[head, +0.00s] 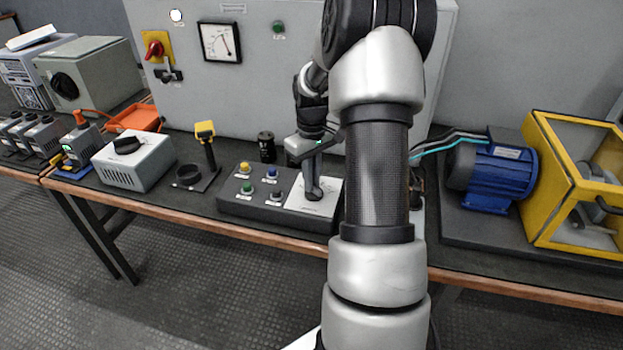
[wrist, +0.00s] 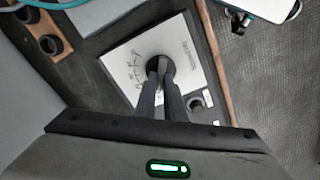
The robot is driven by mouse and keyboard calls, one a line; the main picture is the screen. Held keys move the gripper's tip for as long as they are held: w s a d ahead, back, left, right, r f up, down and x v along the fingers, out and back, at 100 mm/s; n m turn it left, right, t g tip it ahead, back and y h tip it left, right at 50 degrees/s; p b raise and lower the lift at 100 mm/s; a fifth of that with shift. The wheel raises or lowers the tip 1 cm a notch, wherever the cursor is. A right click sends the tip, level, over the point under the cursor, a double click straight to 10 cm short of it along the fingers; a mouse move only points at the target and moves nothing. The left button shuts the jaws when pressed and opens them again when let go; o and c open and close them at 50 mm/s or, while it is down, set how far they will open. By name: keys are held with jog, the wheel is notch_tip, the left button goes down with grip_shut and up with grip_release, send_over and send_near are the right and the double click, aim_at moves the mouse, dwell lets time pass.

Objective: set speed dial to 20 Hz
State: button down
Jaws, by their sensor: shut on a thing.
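The speed dial (wrist: 153,63) is a dark round knob on a white scale plate (wrist: 124,74) with printed marks. In the head view the white plate (head: 327,203) sits at the right end of a dark control box (head: 270,212). My gripper (head: 313,192) comes down onto the dial from above. In the wrist view its two fingers (wrist: 160,70) are close together with the knob between their tips. The fingers hide part of the knob, and I cannot read where it points.
Several coloured push buttons (head: 245,168) sit left of the dial on the same box. A yellow-topped lever (head: 205,135) and a grey box with a black knob (head: 135,160) stand further left. A blue motor (head: 490,178) and a yellow cage (head: 540,190) stand at the right.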

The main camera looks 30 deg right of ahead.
jog(key=m+p, duration=0.1)
jog(key=m, duration=0.3)
jog(key=shift+d+r+m+p, duration=0.1)
jog(key=shift+d+m+p, duration=0.1)
jog(key=shift+m+p, duration=0.2)
jog(key=shift+d+m+p, duration=0.15)
jog(key=shift+m+p, duration=0.25)
jog(key=shift+m, duration=1.4)
jog(key=c, duration=1.8)
grip_release()
jog(key=shift+c, duration=0.2)
notch_tip(320, 180, up, 17)
jog(key=p, duration=0.3)
jog(key=shift+r, duration=0.15)
jog(key=shift+s, duration=0.1)
